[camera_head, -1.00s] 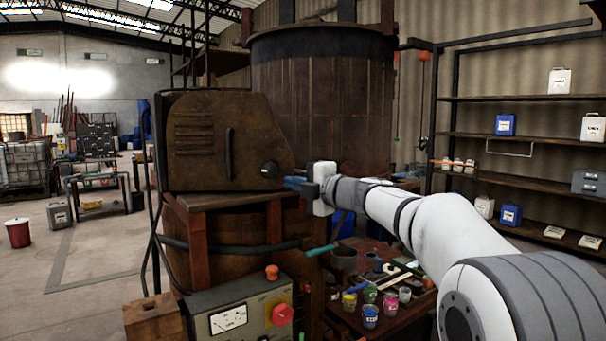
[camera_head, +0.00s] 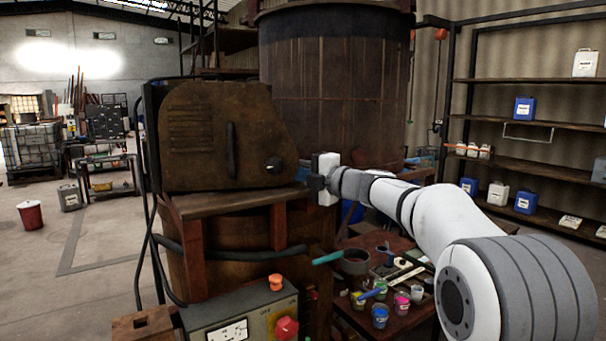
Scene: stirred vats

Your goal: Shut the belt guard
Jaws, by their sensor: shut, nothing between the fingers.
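The belt guard (camera_head: 215,135) is a rusty brown cover with vent slots, on a stand in front of the big vat. It has a dark upright bar handle (camera_head: 230,150) and a round black knob (camera_head: 273,165) near its right edge. A dark backing shows along its left and top edges. I cannot tell whether a gap is left between guard and backing. My gripper (camera_head: 313,184) is to the right of the guard, apart from the knob in the picture. Its fingers are shut and empty, mostly hidden behind its own body.
A control box (camera_head: 240,318) with an orange and a red button stands below the guard. A bench (camera_head: 400,318) with paint pots and tools lies under my arm. Black cables hang left of the guard. The large vat (camera_head: 335,95) rises behind. Open floor lies to the left.

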